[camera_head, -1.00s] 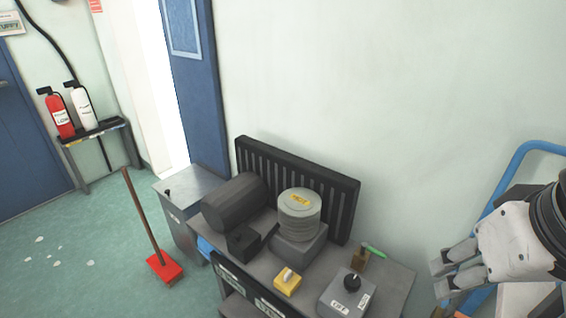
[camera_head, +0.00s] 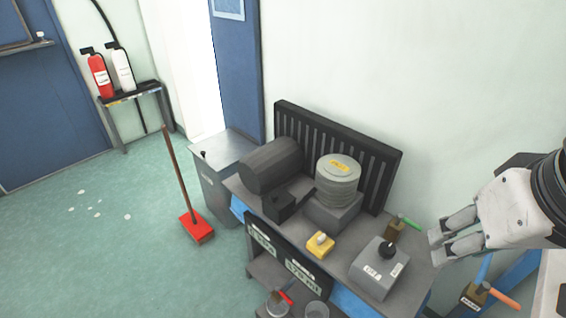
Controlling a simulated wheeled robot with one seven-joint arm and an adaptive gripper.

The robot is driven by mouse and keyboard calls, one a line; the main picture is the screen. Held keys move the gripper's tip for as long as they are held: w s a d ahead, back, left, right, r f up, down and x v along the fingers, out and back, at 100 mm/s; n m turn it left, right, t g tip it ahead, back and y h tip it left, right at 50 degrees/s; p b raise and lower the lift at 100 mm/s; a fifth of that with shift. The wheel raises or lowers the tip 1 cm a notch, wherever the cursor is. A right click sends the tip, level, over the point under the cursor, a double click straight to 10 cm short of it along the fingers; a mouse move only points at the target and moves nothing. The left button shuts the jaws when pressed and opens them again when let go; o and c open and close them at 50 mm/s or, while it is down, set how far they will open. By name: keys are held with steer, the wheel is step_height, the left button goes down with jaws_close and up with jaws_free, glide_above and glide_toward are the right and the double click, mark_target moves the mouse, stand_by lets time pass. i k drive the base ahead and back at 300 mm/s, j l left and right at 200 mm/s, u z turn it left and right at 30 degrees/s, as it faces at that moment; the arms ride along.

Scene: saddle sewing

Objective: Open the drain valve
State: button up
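Several small valve-like parts show in the head view. A brass block with a green lever (camera_head: 397,226) is at the right back of the bench. A brass block with an orange lever (camera_head: 490,296) is lower right, below my arm. A red lever (camera_head: 285,297) is over a clear vessel at the bottom. I cannot tell which one is the drain valve. My gripper (camera_head: 434,248) enters from the right, its fingers pointing left and a little apart, with nothing seen between them. It appears near the green lever, but the depth between them is unclear.
The bench (camera_head: 345,250) carries a dark cylinder motor (camera_head: 270,165), a ribbed grey canister (camera_head: 338,180), a yellow switch box (camera_head: 320,244) and a grey knob box (camera_head: 378,268). A black slatted panel (camera_head: 390,165) stands behind. A red broom (camera_head: 197,229) stands on the open floor left.

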mark_target(278, 291)
steer(key=u, duration=0.6)
steer(key=l, duration=0.2)
steer(key=k+j+u, duration=0.25)
steer(key=u, duration=0.2)
steer(key=k+j+u, duration=0.15)
steer(key=j+u, duration=0.3)
